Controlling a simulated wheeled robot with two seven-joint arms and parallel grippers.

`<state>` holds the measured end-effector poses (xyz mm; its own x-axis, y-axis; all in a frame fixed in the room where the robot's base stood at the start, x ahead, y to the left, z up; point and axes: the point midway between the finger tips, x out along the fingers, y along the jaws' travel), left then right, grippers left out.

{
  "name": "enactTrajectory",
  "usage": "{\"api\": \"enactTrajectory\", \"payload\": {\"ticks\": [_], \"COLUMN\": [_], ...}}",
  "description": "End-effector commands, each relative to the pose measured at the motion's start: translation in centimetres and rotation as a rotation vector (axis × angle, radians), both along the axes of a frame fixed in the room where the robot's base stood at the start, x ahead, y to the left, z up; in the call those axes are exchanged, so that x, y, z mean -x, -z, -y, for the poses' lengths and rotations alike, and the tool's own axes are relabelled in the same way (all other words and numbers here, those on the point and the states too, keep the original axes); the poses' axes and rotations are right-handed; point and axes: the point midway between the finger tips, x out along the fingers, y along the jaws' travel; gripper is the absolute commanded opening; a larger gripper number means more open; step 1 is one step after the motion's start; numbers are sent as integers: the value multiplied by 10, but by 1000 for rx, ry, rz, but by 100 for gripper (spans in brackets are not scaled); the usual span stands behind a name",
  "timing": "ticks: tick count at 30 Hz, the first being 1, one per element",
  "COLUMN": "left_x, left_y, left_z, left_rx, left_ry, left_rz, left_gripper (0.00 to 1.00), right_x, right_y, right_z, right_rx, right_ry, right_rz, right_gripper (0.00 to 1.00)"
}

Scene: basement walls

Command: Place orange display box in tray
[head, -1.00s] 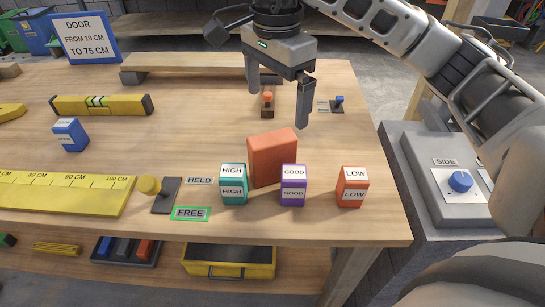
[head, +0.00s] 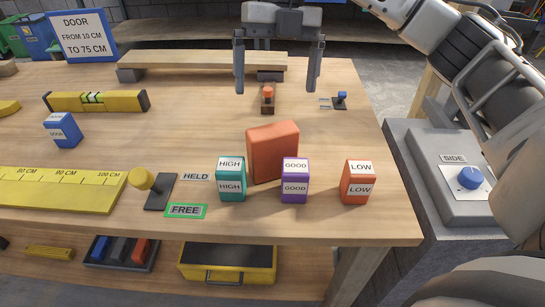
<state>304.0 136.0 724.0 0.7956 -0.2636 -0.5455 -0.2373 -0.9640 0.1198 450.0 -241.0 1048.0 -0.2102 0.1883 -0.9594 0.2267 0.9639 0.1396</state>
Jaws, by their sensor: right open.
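A plain orange box (head: 273,151) stands upright on the wooden workbench (head: 350,220), behind the teal HIGH block (head: 230,179) and the purple GOOD block (head: 295,180). A smaller orange block marked LOW (head: 358,182) stands at the right near the front edge. My right gripper (head: 277,91) is open and empty. It hangs above the back of the bench, beyond the plain orange box, with its fingers apart and pointing down. A dark tray (head: 137,266) holding blue, grey and red pieces is on the shelf below the bench. My left gripper is not in view.
A yellow-knobbed lever (head: 143,179) stands beside the HELD and FREE labels. A yellow ruler (head: 60,190), a spirit level (head: 97,101) and a blue DOOR block (head: 63,130) occupy the left. A raised plank (head: 200,60) runs along the back.

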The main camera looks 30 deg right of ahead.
Motion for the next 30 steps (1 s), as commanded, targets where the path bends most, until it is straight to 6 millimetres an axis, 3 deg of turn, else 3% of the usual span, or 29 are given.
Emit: {"api": "enactTrajectory", "payload": {"ticks": [1, 6, 14, 21, 30], "left_x": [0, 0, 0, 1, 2], "left_y": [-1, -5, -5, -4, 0], "left_z": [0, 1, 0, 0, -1], "left_rx": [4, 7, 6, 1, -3], "left_ry": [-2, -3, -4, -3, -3], "left_rz": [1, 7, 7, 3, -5], "left_gripper": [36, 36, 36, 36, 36], "right_x": [3, 9, 13, 19, 21], "right_y": [13, 40, 58, 92, 102], "right_z": [-1, -7, -11, -17, -19], "right_rx": [1, 2, 1, 0, 0], "right_ry": [0, -1, -2, -2, -2], "right_rz": [-3, 0, 0, -1, 2], "right_gripper": [100, 100, 100, 100, 100]}}
